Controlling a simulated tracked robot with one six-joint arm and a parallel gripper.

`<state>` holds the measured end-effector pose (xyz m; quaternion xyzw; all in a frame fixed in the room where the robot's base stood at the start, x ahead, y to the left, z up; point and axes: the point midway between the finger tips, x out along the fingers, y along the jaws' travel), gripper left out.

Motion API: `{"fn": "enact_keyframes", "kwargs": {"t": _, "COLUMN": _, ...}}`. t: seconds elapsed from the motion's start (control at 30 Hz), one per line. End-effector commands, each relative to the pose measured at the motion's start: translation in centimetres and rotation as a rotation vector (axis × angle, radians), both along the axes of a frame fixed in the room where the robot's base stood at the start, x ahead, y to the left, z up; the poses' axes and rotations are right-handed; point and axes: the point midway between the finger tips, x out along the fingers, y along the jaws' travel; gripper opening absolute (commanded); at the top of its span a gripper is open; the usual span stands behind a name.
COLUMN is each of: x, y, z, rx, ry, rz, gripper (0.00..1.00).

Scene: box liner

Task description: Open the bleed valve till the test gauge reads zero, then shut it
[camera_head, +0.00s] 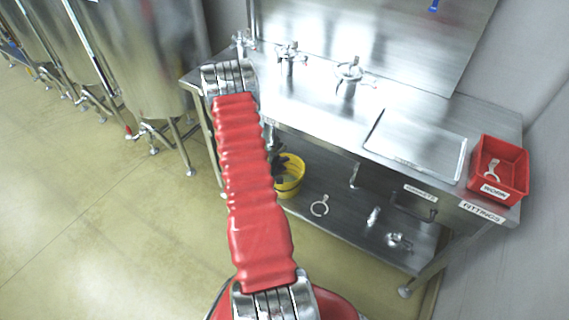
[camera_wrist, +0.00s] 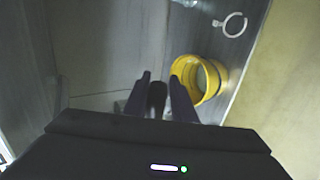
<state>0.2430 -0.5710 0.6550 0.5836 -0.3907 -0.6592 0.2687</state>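In the wrist view my gripper (camera_wrist: 161,77) shows two dark fingers standing apart. A short dark piece (camera_wrist: 157,97) lies between or just beyond them; I cannot tell whether it is a valve handle or whether they touch it. In the head view my arm hides most of the gripper, with a dark part of it (camera_head: 279,172) beside the yellow bucket under the bench. Three metal fittings (camera_head: 290,55) stand along the back of the bench top. I cannot make out which part is the bleed valve, nor a gauge dial or its reading.
The yellow bucket (camera_head: 292,185) stands on the lower shelf (camera_head: 340,228), close right of the fingers in the wrist view (camera_wrist: 211,82). A clamp ring (camera_head: 320,206) and small fittings lie farther right. A red bin (camera_head: 509,174) sits at the bench's right end. Steel tanks (camera_head: 150,60) stand left.

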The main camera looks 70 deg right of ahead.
Motion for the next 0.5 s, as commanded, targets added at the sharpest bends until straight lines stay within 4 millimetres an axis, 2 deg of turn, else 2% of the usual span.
{"fn": "enact_keyframes", "kwargs": {"t": 0.2, "x": -0.26, "y": -0.08, "z": -0.02, "rx": 0.0, "ry": 0.001, "rz": -0.004, "gripper": 0.35}}
{"fn": "enact_keyframes", "kwargs": {"t": 0.5, "x": -0.35, "y": -0.14, "z": 0.18, "rx": -0.003, "ry": 0.0, "rz": -0.008, "gripper": 0.36}}
